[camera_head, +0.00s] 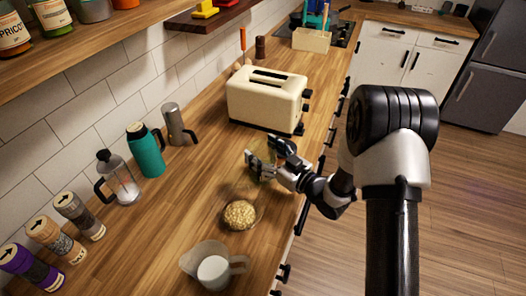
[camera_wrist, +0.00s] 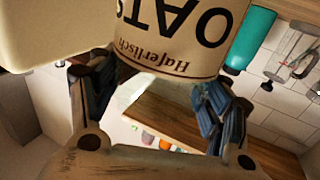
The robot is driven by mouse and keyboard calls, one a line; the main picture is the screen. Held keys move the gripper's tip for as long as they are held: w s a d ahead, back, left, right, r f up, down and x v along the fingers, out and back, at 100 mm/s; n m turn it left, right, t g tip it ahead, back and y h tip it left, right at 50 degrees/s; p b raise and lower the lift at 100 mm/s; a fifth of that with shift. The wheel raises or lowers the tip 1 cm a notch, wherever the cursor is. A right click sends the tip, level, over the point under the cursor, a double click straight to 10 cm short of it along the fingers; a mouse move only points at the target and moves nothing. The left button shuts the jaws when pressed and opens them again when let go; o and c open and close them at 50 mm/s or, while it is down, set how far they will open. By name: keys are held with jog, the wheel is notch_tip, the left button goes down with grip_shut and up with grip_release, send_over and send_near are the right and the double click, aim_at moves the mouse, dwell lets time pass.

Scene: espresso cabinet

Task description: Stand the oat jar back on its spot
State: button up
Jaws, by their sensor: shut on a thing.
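The oat jar (camera_wrist: 175,60) fills the top middle of the wrist view, with a cream label reading "OATS" in dark letters. The lettering is upside down in that picture, as are the shelf and wall around it. My gripper (camera_wrist: 158,100) has its two dark fingers on either side of the clear part of the jar beside the label and is shut on it. In the head view my gripper (camera_head: 266,158) is over the counter, in front of the toaster. The jar is hard to make out there, and I cannot tell whether it touches the counter.
The cream toaster (camera_head: 267,98) is beyond my gripper. A teal flask (camera_head: 146,150), a steel pot (camera_head: 177,124), a French press (camera_head: 119,178) and several spice jars line the wall.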

jog(key=shift+f, duration=0.15)
jog(key=o, duration=1.7)
jog(key=shift+d+r, duration=0.1)
jog(key=shift+r, duration=0.1)
jog(key=p+v, duration=0.1)
jog(key=v, duration=1.1)
jog(key=shift+p, duration=0.4)
